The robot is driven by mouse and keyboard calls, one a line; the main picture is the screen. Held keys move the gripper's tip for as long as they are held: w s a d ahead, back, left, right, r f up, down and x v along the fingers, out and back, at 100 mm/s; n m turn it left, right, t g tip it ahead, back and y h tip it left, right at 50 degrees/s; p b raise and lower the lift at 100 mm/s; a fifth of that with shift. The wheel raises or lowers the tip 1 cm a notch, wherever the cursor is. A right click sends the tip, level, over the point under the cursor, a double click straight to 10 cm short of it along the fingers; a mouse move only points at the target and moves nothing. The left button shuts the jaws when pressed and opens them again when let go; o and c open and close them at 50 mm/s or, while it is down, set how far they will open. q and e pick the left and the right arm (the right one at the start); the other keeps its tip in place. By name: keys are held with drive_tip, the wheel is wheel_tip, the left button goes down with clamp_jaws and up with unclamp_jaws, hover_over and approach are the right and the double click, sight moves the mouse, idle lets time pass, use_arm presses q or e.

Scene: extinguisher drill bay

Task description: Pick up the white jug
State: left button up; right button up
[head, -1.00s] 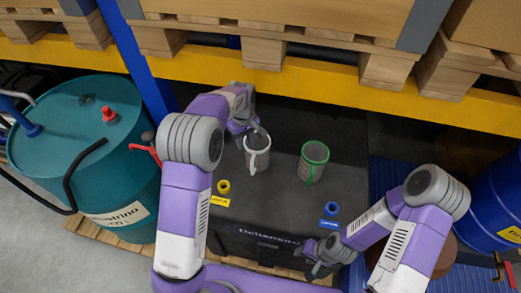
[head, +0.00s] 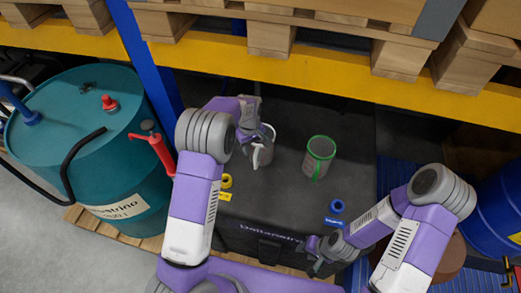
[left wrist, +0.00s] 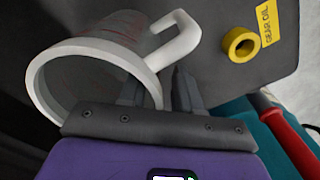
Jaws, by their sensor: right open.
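The white jug (head: 264,154), with a white rim and handle, stands upright on the black case top (head: 290,200). In the left wrist view the jug (left wrist: 100,50) shows its open mouth at left and its handle reaching right. My left gripper (head: 255,138) is over the jug's rim in the head view and partly covers it. In the left wrist view my left gripper (left wrist: 158,88) is open, one finger at the mouth and the other outside near the handle, with the rim between them. My right gripper (head: 316,262) is open and empty by the case's front edge.
A green-rimmed jug (head: 319,158) stands right of the white one. A yellow ring (head: 226,181) and a blue ring (head: 337,206) lie nearer the front. A teal drum (head: 85,140) is at left; a yellow shelf beam (head: 330,69) runs behind.

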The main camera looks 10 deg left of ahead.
use_arm(q)
clamp_jaws()
idle(1.4)
